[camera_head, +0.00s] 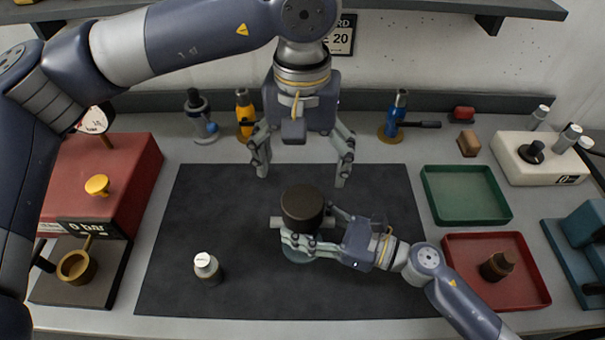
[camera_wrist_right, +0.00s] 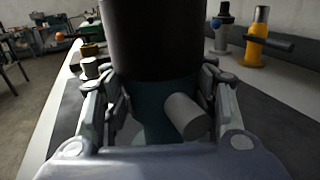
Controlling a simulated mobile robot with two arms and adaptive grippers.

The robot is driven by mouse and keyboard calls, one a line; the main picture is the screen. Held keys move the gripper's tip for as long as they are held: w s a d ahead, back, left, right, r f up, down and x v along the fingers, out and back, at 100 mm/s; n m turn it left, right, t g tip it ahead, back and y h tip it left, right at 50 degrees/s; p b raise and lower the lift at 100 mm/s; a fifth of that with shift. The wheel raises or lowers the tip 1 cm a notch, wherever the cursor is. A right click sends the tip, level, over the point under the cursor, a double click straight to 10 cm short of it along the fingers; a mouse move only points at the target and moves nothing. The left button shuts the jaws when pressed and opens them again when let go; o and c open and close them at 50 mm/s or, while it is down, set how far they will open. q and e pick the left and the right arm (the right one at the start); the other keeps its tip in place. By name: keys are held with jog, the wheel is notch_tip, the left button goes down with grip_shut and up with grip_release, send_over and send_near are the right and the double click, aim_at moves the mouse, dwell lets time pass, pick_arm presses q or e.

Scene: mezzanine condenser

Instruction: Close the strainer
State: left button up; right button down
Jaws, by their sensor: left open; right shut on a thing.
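The strainer stands on the dark mat (camera_head: 190,225), with a dark round cap (camera_head: 302,204) over a teal body (camera_head: 297,257). In the right wrist view the cap (camera_wrist_right: 152,40) sits above the body (camera_wrist_right: 150,100), and a grey pipe stub (camera_wrist_right: 186,117) sticks out of its side. My right gripper (camera_head: 310,226) is shut on the body from the right. My left gripper (camera_head: 302,175) is open and empty, pointing down, above and just behind the cap.
A small white-topped bottle (camera_head: 207,267) stands left of the strainer. A green tray (camera_head: 465,195) is empty; a red tray (camera_head: 520,287) holds a brown fitting (camera_head: 496,266). A red gauge box (camera_head: 130,170) stands left. Blue (camera_head: 394,117) and yellow (camera_head: 244,112) valves stand behind.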

pick_arm(q)
jog(key=shift+r, duration=0.1)
pick_arm(e)
jog(key=c, duration=0.6)
grip_release()
jog(key=v, duration=1.2)
